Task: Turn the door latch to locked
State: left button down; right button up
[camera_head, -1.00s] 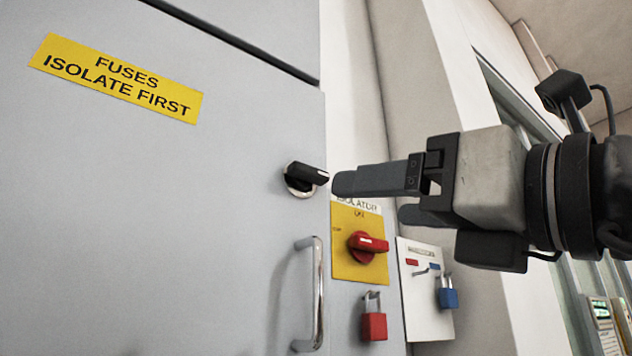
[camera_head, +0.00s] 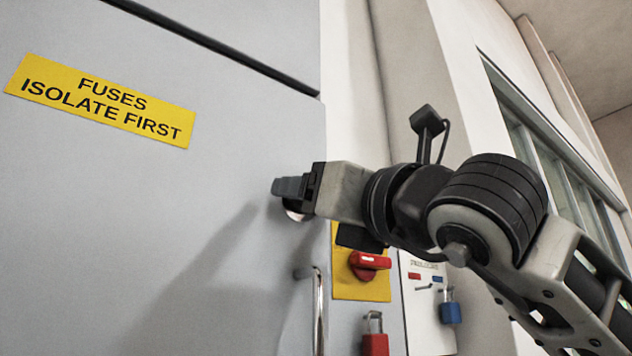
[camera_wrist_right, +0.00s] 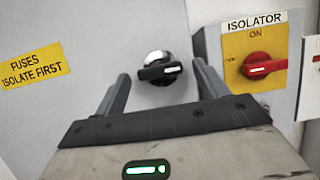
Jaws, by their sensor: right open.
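The door latch is a black knob (camera_wrist_right: 160,71) on a round chrome base, set in the grey cabinet door (camera_head: 120,220). In the right wrist view the knob lies nearly level, tilted slightly, between and beyond the two fingertips. My right gripper (camera_wrist_right: 160,82) is open, with one finger on each side of the latch and a visible gap to each. In the head view my right gripper (camera_head: 284,188) covers the knob, and only the lower edge of the chrome base (camera_head: 296,215) shows. I cannot tell whether the fingertips touch the door. My left gripper is not in view.
A red isolator switch (camera_head: 368,264) on a yellow plate is right of the door edge. A chrome door handle (camera_head: 318,310), a red padlock (camera_head: 375,342) and a blue padlock (camera_head: 450,308) are below. A yellow label (camera_head: 105,100) is on the door.

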jog(key=shift+w+a+r, duration=0.25)
jog(key=shift+w+a, duration=0.1)
jog(key=shift+w, duration=0.1)
jog(key=c, duration=1)
